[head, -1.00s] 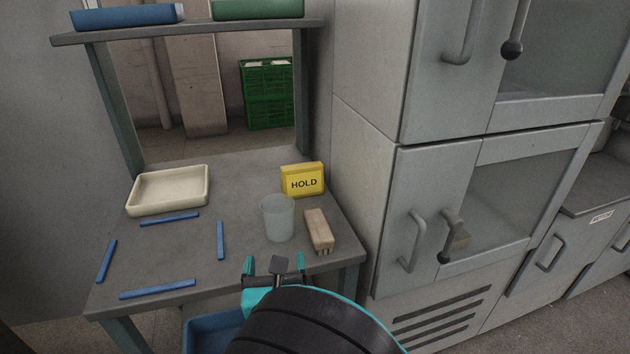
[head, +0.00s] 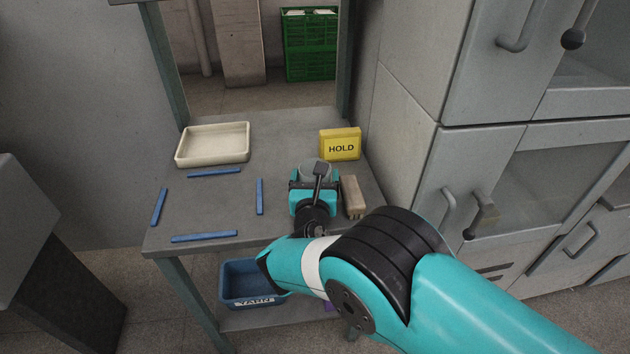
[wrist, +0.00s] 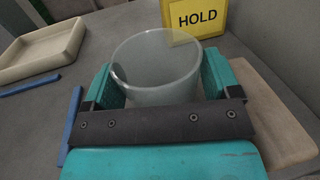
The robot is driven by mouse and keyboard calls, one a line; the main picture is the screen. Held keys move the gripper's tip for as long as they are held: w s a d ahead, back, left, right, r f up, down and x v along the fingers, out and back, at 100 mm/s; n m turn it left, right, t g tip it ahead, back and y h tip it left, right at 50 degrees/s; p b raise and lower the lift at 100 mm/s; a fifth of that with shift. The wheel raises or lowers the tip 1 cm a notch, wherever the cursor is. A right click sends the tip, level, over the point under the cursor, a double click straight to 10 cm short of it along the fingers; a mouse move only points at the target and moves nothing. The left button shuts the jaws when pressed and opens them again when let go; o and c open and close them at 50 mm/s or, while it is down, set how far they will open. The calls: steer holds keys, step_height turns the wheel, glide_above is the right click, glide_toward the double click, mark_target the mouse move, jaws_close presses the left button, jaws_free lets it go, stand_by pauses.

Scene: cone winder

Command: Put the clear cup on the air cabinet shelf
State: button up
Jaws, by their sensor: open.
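The clear cup (head: 318,169) stands upright on the grey table, mostly hidden behind my gripper in the head view. In the wrist view the cup (wrist: 157,62) sits between the two teal fingers, one on each side. My gripper (head: 315,182) is open around the cup; whether a finger touches it I cannot tell. The grey cabinet (head: 470,190) stands right of the table, with windowed doors and handles, its doors looking shut. Which part is the air cabinet shelf I cannot tell.
A yellow HOLD sign (head: 340,144) stands behind the cup. A wooden brush (head: 353,197) lies close to its right. A cream tray (head: 213,145) and several blue strips (head: 204,236) lie left. A blue YARN bin (head: 250,283) sits below.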

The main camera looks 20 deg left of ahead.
steer(key=shift+w+a, duration=0.15)
steer(key=shift+w, duration=0.3)
steer(key=c, duration=0.7)
steer(key=shift+o, duration=0.2)
step_height(320, 180, up, 20)
steer(key=shift+b, duration=0.4)
